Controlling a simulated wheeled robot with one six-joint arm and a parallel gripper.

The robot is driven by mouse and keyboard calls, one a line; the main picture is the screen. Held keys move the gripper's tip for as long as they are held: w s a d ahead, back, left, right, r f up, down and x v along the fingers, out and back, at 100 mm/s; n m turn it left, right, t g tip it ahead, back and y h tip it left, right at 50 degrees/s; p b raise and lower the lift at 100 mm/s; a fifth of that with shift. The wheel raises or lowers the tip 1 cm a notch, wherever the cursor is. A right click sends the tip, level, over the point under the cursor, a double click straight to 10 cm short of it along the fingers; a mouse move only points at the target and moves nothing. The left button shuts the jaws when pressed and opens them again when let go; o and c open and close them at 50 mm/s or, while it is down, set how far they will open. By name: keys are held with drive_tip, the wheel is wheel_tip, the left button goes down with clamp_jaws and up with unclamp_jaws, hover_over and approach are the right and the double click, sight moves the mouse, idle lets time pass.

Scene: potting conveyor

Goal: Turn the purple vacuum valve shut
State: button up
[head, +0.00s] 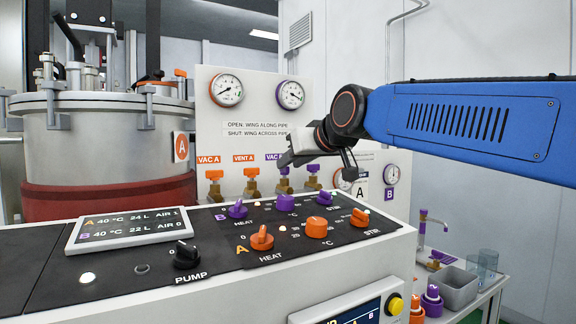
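A row of small brass valves with coloured wings stands along the foot of the white upright panel (262,110). Two orange-winged valves sit at the left, under the labels VAC A (209,160) and VENT A (243,158). Right of them are valves with purple wings, one purple valve (284,171) just below my gripper and another purple valve (313,169) to its right.
The black control deck (340,240) with purple and orange knobs lies in front of the valves. A steel vessel (105,140) stands at the left. Round gauges (226,90) hang on the panel. A side bench with a grey bin (459,287) is at the lower right.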

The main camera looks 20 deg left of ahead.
sight(284, 170)
drive_tip(key=shift+x, duration=1.3)
clamp_jaws()
drive_tip(key=shift+f, duration=0.1)
